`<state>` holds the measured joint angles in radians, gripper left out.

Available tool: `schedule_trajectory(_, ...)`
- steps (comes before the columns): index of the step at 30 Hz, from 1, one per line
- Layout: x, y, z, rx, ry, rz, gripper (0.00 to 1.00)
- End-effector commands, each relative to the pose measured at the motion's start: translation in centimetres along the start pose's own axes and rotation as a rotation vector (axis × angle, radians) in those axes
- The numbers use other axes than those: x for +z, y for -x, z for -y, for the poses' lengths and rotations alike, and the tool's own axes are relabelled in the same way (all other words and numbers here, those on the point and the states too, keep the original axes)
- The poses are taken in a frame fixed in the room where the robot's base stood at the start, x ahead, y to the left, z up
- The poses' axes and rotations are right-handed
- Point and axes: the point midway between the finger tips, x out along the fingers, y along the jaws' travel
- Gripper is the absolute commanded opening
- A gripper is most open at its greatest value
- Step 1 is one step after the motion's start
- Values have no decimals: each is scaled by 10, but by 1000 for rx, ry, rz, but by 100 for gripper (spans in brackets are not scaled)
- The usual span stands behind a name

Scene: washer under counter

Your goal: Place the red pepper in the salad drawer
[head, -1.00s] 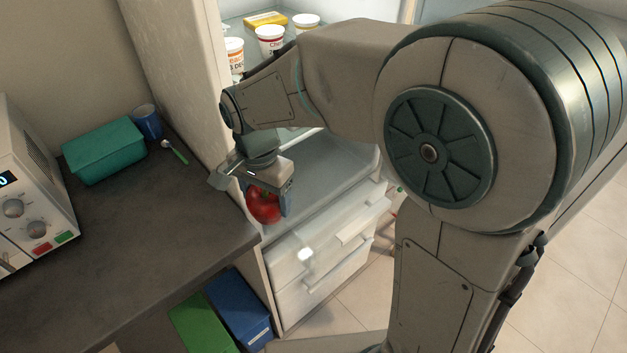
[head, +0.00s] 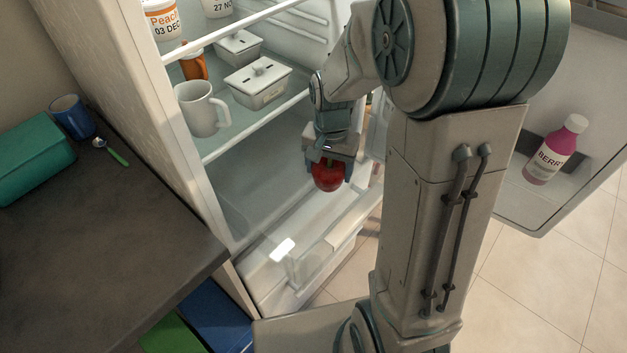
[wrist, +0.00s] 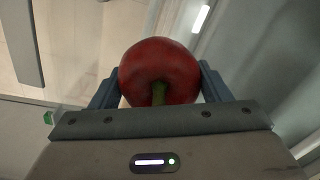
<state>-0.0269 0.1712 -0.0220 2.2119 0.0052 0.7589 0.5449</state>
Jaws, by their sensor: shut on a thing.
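The red pepper (head: 327,177) is held between the two fingers of my gripper (head: 330,172), at the front of the fridge's lower part. In the wrist view the pepper (wrist: 160,72) sits between the blue-grey fingers of my gripper (wrist: 158,88), its green stem toward the palm. The salad drawer (head: 312,262), with a pale translucent front, is at the fridge bottom, below the pepper. The pepper appears above the drawer and apart from it. I cannot tell how far the drawer is pulled out.
Fridge shelves above hold a white mug (head: 200,108), lidded containers (head: 258,82) and tubs. The open fridge door (head: 575,190) with a pink bottle (head: 556,150) is at the right. A dark counter (head: 95,230) with a teal box (head: 30,160) is at the left.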

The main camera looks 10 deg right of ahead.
Motion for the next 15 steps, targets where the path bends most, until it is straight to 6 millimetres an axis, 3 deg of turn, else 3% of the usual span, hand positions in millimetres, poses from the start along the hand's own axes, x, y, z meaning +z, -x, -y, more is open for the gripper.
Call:
schedule_trajectory(3, 1, -22, 0, 2, -1, 3, 46)
schedule_trajectory(15, 0, -66, -1, 1, -3, 1, 46)
